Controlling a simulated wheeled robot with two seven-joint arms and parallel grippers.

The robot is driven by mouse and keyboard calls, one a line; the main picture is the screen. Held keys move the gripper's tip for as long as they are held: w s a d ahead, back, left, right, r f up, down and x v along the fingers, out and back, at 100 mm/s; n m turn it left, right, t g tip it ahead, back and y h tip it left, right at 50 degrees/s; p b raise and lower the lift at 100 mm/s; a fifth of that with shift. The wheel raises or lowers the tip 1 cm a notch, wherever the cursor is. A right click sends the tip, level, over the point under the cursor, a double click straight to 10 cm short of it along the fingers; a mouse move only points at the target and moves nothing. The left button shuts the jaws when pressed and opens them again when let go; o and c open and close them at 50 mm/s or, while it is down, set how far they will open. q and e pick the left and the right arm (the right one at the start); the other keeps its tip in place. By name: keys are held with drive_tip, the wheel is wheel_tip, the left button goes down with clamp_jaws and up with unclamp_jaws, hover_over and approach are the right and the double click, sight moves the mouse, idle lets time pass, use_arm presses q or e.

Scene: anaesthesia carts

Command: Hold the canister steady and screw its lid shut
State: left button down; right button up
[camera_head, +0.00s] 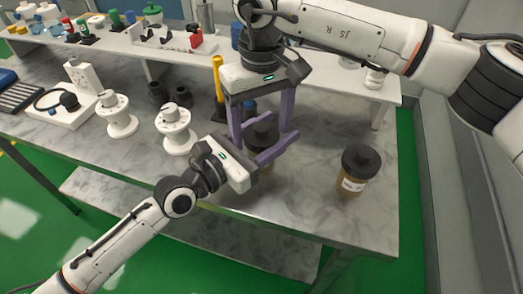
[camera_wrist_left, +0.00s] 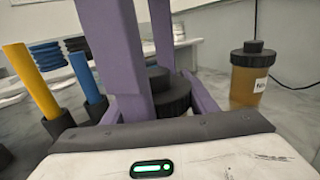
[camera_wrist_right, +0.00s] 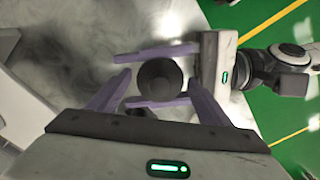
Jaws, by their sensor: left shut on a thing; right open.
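The canister (camera_head: 267,167) stands on the table, its amber body mostly hidden behind my grippers. Its black lid (camera_head: 262,132) with a round knob sits at its top. The lid also shows in the left wrist view (camera_wrist_left: 174,95) and from above in the right wrist view (camera_wrist_right: 160,78). I cannot tell how tightly the lid is seated. My left gripper (camera_head: 283,127) reaches in from the left, shut on the canister, one finger on each side. My right gripper (camera_head: 262,138) points down from above, open, its fingers apart on either side of the lid.
A second amber canister with a black lid (camera_head: 357,170) stands to the right. White spools (camera_head: 175,128), a yellow cylinder (camera_head: 218,75) and dark cups stand to the left. A white raised shelf (camera_head: 150,48) with bottles runs along the back.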

drive_tip(key=c, duration=0.9)
drive_tip(key=o, duration=1)
drive_tip(key=shift+r, duration=0.1)
drive_tip(key=shift+r, duration=2.15)
drive_tip(key=o, duration=0.5)
drive_tip(key=shift+o, duration=0.2)
wheel_tip(320, 180, up, 12)
